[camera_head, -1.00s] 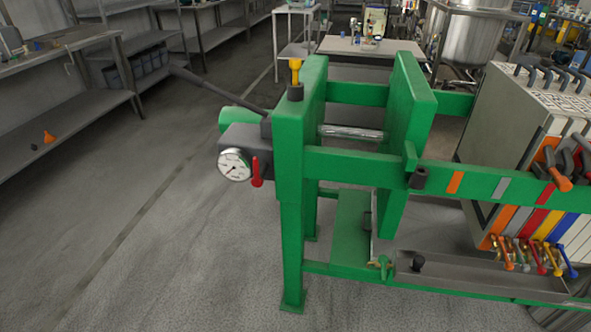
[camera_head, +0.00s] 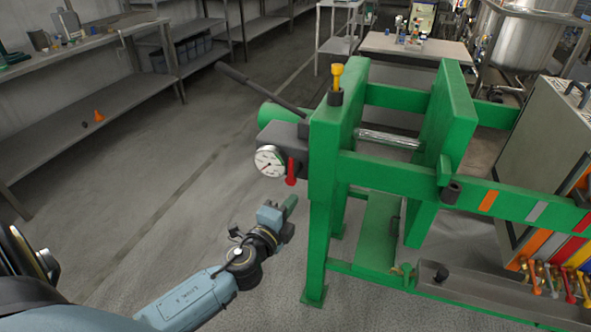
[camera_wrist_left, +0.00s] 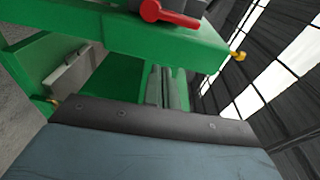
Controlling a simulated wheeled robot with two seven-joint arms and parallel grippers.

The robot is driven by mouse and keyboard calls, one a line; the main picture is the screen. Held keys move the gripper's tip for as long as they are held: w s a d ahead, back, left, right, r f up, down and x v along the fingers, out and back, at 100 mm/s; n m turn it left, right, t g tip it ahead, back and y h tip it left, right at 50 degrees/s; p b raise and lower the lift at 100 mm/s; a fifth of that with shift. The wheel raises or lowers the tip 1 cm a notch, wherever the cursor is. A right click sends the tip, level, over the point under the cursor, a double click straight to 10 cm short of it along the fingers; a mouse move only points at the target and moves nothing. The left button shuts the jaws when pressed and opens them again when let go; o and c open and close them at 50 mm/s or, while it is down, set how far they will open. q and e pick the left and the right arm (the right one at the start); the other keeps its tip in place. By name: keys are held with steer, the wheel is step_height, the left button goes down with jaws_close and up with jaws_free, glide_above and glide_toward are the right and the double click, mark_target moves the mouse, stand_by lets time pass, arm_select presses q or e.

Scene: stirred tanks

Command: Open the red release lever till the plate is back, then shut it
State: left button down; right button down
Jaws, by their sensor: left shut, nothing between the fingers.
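The red release lever (camera_head: 291,172) hangs down beside the round pressure gauge (camera_head: 270,161) on the dark block at the left end of the green press frame. It also shows in the left wrist view (camera_wrist_left: 168,14), near the top edge. The thick green plate (camera_head: 447,125) stands upright in the frame, apart from the green end post, with a shiny rod (camera_head: 388,139) between them. My left gripper (camera_head: 289,207) is shut and empty, below the lever and left of the frame's front leg, not touching the lever. My right gripper is not in view.
A long dark pump handle (camera_head: 262,90) slants up left from the block. A yellow-topped knob (camera_head: 337,77) stands on the end post. A plate stack with coloured handles is at the right. Floor left of the press is clear; shelves (camera_head: 85,95) line the left.

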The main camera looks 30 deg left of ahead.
mark_target(295, 174)
arm_select(q)
steer(key=shift+m+t+h, duration=0.3)
steer(key=shift+m+t, duration=0.1)
steer(key=w, duration=0.3)
steer(key=w+r, duration=0.1)
steer(key=w, duration=0.6)
steer(key=shift+a+r, duration=0.25)
steer(key=shift+r, duration=0.1)
steer(key=a, duration=0.1)
steer(key=s+a, duration=0.1)
steer(key=a, duration=0.1)
steer(key=shift+s+a, duration=0.2)
steer(key=shift+a, duration=0.1)
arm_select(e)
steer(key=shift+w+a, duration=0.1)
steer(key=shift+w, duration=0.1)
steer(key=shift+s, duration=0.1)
